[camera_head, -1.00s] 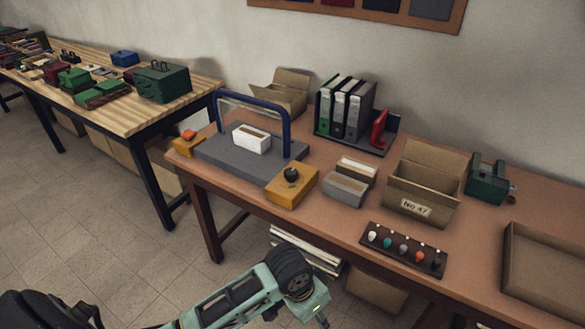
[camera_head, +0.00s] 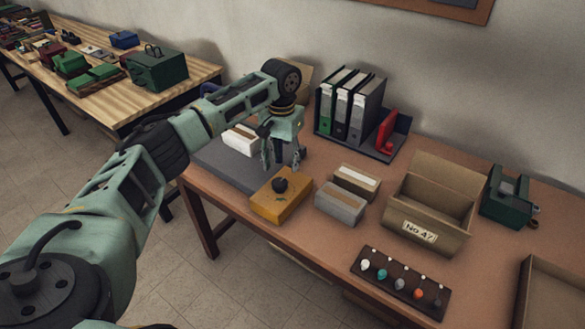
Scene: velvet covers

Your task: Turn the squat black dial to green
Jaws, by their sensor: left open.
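The squat black dial (camera_head: 279,185) sits on top of a yellow-orange box (camera_head: 268,207) near the front edge of the brown table. A small green mark shows on the box top, to the right of the dial. My left gripper (camera_head: 282,163) is open, pointing down above and just behind the dial, apart from it as far as I can tell. My left arm comes in from the left and hides part of the grey press base (camera_head: 222,168) and its blue frame. My right gripper is not in view.
Grey card boxes (camera_head: 340,203) stand right of the yellow box. Behind are binders (camera_head: 351,104). An open carton (camera_head: 430,200), a dark strip of coloured knobs (camera_head: 400,284) and a green tape dispenser (camera_head: 506,199) lie further right.

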